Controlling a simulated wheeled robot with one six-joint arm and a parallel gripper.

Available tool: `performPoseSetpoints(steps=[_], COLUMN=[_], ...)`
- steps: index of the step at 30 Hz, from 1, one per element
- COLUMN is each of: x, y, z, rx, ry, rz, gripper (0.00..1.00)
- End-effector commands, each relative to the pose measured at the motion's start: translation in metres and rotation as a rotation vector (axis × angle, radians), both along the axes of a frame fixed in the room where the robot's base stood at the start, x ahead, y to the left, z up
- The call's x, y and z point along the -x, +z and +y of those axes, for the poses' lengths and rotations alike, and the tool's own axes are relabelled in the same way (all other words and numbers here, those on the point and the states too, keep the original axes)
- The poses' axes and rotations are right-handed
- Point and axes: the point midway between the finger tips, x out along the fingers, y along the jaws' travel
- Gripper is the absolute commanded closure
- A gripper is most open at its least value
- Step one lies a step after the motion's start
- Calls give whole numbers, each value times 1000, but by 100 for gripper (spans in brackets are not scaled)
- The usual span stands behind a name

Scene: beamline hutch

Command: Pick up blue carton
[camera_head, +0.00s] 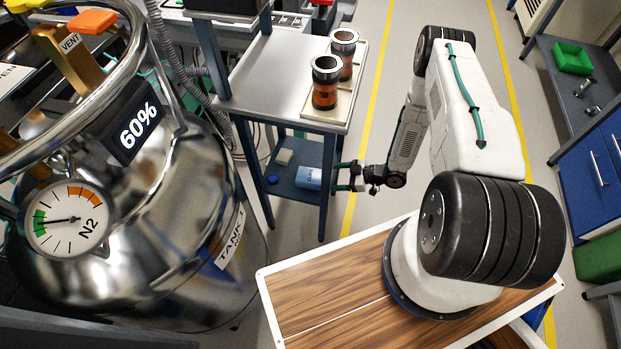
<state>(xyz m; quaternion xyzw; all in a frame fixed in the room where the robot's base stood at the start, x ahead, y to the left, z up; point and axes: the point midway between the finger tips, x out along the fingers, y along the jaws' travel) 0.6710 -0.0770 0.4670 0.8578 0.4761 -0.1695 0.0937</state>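A light blue carton (307,178) lies on the lower shelf (292,193) of the steel side table, near its right side. My gripper (341,176) is just right of the carton, with its fingers pointing left at the shelf. The two teal fingers are spread apart, one higher and one lower in the picture. A table leg stands between the carton and the fingers in this view. The gap between the fingers looks empty. I cannot tell how far the fingertips are from the carton in depth.
A big nitrogen tank (150,230) fills the left. The floor beyond is clear.

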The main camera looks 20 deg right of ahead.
Motion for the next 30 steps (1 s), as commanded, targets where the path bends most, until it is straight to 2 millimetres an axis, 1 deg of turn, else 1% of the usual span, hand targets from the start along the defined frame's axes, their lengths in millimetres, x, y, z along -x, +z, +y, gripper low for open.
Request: performPoseSetpoints(steps=[1,6,9,14,21,25,30], x=[-4,-19,-25,-30,-48,-54,-55], y=[-3,-15,-19,-23,-35,-40,-40], z=[9,32,41,49,76,84,85], rx=[-1,0,1,2,3,3,3], ry=[6,4,3,2,3,-1,-1], rz=[-2,0,0,0,1,0,1], gripper=[25,25,25,25,25,25,25])
